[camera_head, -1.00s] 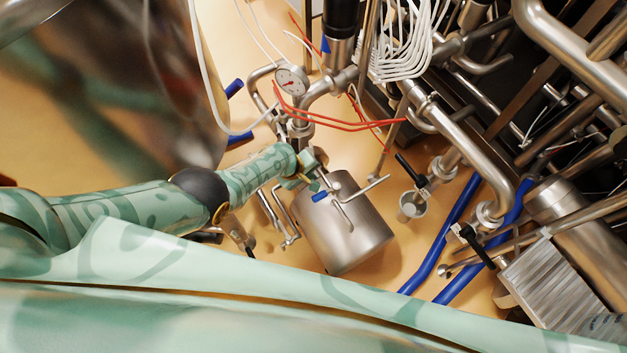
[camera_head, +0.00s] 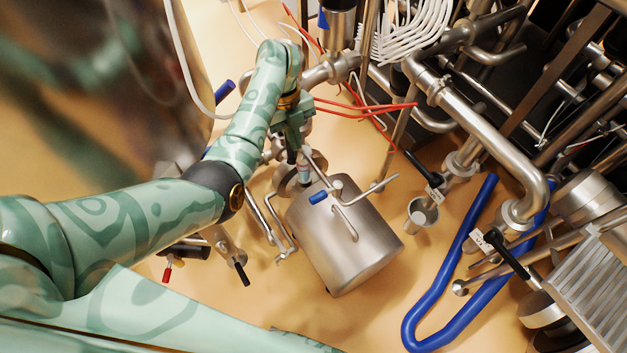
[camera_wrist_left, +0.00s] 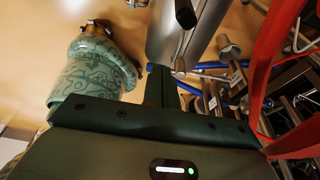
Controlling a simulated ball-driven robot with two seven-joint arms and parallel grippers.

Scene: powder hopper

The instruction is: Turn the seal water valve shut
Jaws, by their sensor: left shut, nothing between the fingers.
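My left gripper (camera_head: 304,168) is shut and empty, pointing down close to the top of a steel vessel; its fingers show in the left wrist view (camera_wrist_left: 162,86). I cannot tell if it touches anything. Several valve handles show, and I cannot tell which belongs to the seal water valve. A blue-tipped lever (camera_head: 318,197) is on the vessel top, just beside the fingers. A black handle with a white tag (camera_head: 420,172) and another (camera_head: 500,252) are to the right. A red-tipped handle (camera_head: 167,271) and a black handle (camera_head: 242,273) are at lower left. My right gripper is not in view.
The steel vessel (camera_head: 350,250) stands below my left gripper. Red cables (camera_head: 370,107) run close to its right, and also hang at the right in the left wrist view (camera_wrist_left: 268,60). A blue hose (camera_head: 440,300) loops at lower right. Dense steel pipes fill the right side.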

